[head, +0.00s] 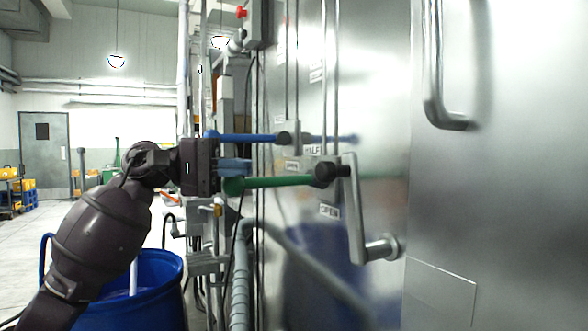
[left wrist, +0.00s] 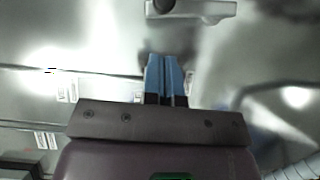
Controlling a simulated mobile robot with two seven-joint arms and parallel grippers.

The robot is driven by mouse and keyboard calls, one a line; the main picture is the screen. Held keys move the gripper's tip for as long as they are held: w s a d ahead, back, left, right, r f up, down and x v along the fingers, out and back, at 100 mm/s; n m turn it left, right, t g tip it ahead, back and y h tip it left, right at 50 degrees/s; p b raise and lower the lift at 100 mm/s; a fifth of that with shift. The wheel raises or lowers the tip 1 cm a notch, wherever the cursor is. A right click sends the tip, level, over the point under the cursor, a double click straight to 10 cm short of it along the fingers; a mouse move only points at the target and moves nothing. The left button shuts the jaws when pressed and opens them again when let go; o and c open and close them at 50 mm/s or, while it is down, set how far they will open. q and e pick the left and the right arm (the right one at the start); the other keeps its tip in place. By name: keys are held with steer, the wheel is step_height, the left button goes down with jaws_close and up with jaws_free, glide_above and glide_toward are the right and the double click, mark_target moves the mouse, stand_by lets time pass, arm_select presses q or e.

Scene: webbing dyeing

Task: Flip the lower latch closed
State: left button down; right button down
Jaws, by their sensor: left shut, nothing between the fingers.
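A silver lever that looks like the lower latch (head: 354,215) stands near upright on the steel door, its round pivot at its lower right end. A silver lever, probably the same latch, shows at the top edge of the left wrist view (left wrist: 190,8). My left gripper (head: 248,166) is left of the latch and apart from it, between a blue-handled lever and a green-handled lever in the picture. Its blue fingers (left wrist: 166,75) are shut and empty, pointing toward the steel face. My right gripper is out of view.
The blue lever (head: 245,137) and green lever (head: 270,182) lie close above and below my left fingers in the picture. A curved steel door handle (head: 436,85) is at upper right. A blue barrel (head: 160,275) stands below my arm; grey pipes (head: 240,275) run beside it.

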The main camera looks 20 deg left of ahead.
arm_select(q)
steer(key=x, duration=1)
stand_by(0.3)
